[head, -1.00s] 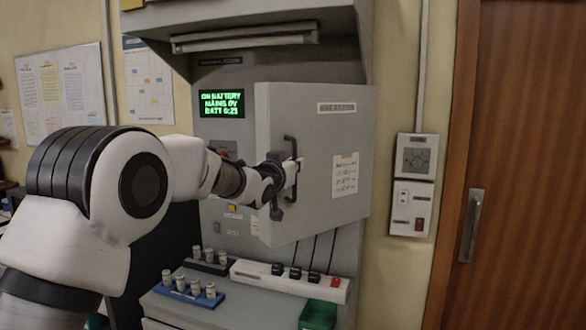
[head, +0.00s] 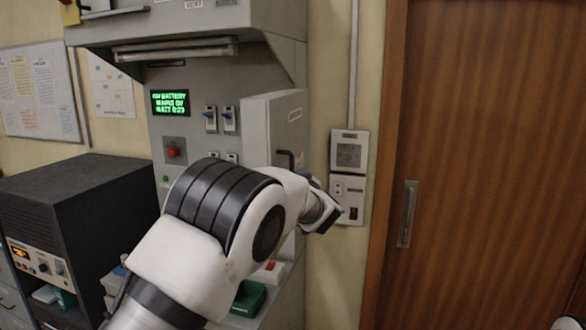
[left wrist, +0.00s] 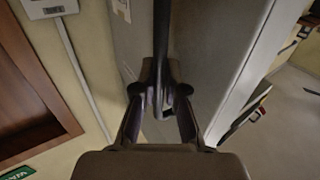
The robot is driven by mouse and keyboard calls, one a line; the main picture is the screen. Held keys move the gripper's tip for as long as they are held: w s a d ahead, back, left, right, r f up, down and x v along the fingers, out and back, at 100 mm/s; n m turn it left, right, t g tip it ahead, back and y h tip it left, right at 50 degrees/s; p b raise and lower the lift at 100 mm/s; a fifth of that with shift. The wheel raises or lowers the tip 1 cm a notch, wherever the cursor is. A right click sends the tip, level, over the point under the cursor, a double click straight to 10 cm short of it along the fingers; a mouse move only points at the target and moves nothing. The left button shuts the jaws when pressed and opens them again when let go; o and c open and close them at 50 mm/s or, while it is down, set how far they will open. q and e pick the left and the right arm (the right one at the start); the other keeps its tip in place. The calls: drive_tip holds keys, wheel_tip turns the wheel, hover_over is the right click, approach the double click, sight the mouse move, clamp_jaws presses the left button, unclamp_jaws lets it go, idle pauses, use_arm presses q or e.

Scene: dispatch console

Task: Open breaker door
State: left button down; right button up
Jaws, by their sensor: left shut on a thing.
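The grey breaker door (head: 272,125) stands swung out from the cabinet (head: 190,75), seen at a steep angle. Its dark bar handle (head: 287,158) shows at the top; the arm hides the rest. In the left wrist view the handle (left wrist: 161,35) runs upright between the fingers, beside the grey door face (left wrist: 215,45). My left gripper (left wrist: 160,90) is shut on the handle. In the head view my left arm crosses in front of the door's lower part and hides the grasp. Breaker switches (head: 210,118) show in the uncovered opening. My right gripper is not in view.
A wall box with a switch (head: 348,175) is close to the right of my left wrist. A wooden door (head: 490,160) stands farther right. A black equipment case (head: 85,205) is at the left. A green bin (head: 250,297) sits below my arm.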

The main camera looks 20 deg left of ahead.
use_arm(q)
drive_tip(key=shift+w+d+r, duration=0.15)
drive_tip(key=shift+d+r, duration=0.15)
drive_tip(key=shift+d, duration=0.05)
drive_tip(key=shift+a+y, duration=0.1)
drive_tip(key=shift+y, duration=0.2)
